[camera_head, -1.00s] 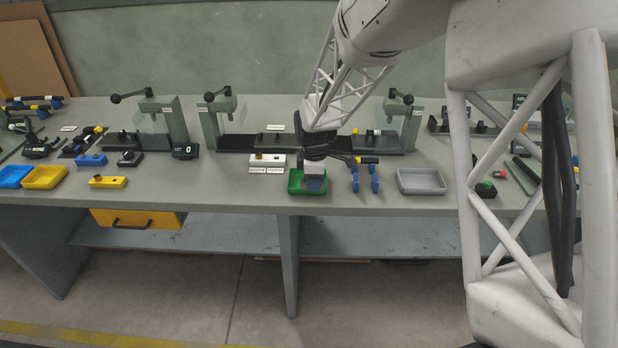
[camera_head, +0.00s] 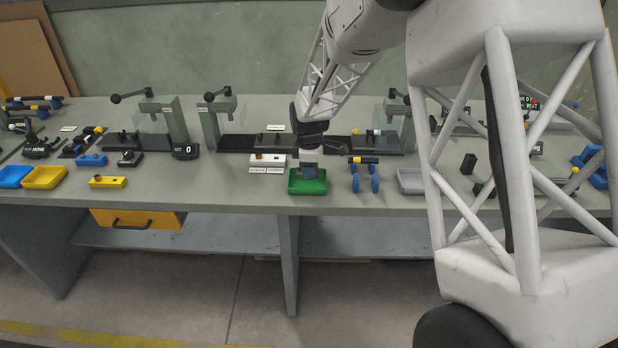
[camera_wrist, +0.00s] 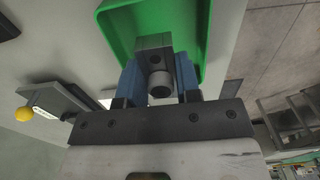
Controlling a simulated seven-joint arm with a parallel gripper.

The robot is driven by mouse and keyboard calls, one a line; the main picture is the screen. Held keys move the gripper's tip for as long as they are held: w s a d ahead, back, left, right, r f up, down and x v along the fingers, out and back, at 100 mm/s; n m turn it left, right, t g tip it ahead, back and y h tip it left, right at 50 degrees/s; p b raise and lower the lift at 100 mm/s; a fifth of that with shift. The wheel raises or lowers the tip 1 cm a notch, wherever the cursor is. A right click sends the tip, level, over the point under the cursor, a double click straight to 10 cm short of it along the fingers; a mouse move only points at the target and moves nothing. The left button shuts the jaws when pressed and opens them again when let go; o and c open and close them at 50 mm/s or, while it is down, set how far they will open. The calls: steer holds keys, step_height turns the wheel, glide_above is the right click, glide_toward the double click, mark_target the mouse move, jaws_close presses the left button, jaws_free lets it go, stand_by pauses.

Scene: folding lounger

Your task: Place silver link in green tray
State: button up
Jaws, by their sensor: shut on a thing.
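My gripper (camera_head: 309,171) is over the green tray (camera_head: 307,187) near the bench's front edge. In the wrist view its two blue fingers, with my gripper here (camera_wrist: 160,75), are shut on a grey metal link (camera_wrist: 153,48) with a round end. The green tray (camera_wrist: 118,22) lies just beyond the fingertips, and the link's far end overlaps the tray floor in this view. Whether the link touches the tray floor I cannot tell. In the head view the link is hidden by the fingers.
A blue-legged stand with a dark bar (camera_head: 364,172) stands right of the green tray, then a grey tray (camera_head: 411,181). A white block (camera_head: 268,159) with labels is at the left. Fixtures with black levers (camera_head: 212,120) stand behind. A yellow block (camera_head: 108,182) lies farther left.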

mark_target(309, 184)
steer(key=shift+f, duration=1.7)
steer(key=shift+f, duration=0.15)
steer(key=o, duration=1)
steer(key=shift+c, duration=0.2)
step_height(309, 184, up, 12)
steer(key=shift+r, duration=0.1)
